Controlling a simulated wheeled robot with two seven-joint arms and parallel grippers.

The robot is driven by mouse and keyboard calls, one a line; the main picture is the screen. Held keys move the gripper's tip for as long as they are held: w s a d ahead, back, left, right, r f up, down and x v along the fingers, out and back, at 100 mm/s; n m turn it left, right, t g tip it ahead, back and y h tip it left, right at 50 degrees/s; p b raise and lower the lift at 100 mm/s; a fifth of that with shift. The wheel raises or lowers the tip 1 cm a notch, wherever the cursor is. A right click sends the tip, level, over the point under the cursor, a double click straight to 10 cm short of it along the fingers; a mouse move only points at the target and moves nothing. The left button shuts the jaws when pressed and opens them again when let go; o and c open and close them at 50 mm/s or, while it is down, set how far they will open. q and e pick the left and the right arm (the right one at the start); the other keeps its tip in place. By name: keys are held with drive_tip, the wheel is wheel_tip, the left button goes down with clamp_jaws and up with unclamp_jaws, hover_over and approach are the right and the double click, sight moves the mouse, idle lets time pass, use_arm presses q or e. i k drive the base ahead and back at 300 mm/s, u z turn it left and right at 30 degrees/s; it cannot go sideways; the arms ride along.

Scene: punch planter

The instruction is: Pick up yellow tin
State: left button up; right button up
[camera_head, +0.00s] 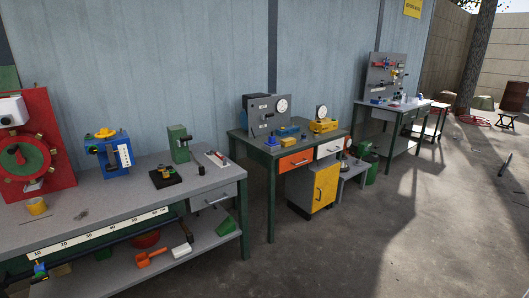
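A small yellow tin (37,206) stands upright on the grey top of the near workbench (112,200) at the left. It is in front of a red panel with a green dial (22,160). Neither of my grippers shows in the head view, so I cannot see where they are or whether they hold anything.
A blue device (107,157), a green block-shaped device (180,145) and a black base (165,177) stand right of the tin. A lower shelf holds an orange tool (155,257). More benches stand further right. The concrete floor (400,240) at right is mostly clear.

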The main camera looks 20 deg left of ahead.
sight(37, 206)
drive_tip(key=u, duration=0.6)
drive_tip(key=i, duration=1.1)
drive_tip(key=u, duration=1.7)
drive_tip(key=i, duration=0.85)
drive_tip(key=u, duration=0.55)
